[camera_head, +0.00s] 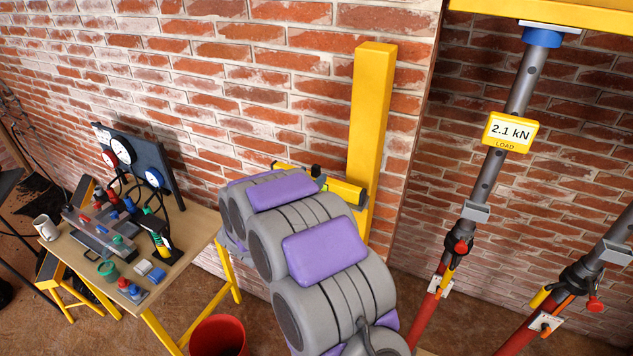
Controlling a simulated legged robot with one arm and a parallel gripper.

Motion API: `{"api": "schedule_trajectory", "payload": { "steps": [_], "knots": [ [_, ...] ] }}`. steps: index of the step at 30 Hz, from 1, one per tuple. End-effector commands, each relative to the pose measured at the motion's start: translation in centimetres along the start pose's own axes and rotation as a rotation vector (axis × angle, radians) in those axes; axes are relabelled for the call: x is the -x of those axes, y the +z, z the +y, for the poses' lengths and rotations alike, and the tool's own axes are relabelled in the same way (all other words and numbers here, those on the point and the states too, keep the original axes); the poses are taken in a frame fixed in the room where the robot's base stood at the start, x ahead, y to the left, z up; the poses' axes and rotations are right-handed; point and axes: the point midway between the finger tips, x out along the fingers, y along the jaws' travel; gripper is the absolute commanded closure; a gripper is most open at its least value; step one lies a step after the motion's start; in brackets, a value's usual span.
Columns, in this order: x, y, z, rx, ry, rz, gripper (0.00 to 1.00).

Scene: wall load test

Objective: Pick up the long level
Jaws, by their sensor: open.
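A tall, plain yellow bar (370,120) stands upright against the brick wall, in the middle of the view. It looks like the long level, though I see no vials on it. Its lower part is hidden behind my grey and purple arm. A yellow and black part (345,190) at the far end of my arm appears to be my gripper. It is beside the lower part of the bar and mostly hidden by the arm. I cannot tell whether it touches the bar, and the space between the jaws does not show.
A wooden workbench (190,243) at the left carries gauges (120,150), small tools and a mug (45,228). A red bucket (218,338) stands on the floor. At the right, red and grey props (490,170) rise to a yellow beam (560,14); a display (510,131) reads 2.1 kN.

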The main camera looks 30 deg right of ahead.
Motion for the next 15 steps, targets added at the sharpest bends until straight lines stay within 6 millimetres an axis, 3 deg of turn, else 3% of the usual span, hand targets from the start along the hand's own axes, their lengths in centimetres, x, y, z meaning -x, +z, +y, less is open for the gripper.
{"api": "schedule_trajectory", "payload": {
  "steps": [3, 11, 15],
  "knots": [
    [-1.6, 0.0, -0.1, 0.000, 0.001, 0.002, 0.45],
    [-3.2, 0.1, -0.3, 0.000, 0.001, 0.000, 0.45],
    [-5.3, 0.1, -0.8, 0.000, 0.002, 0.002, 0.45]
  ]
}}
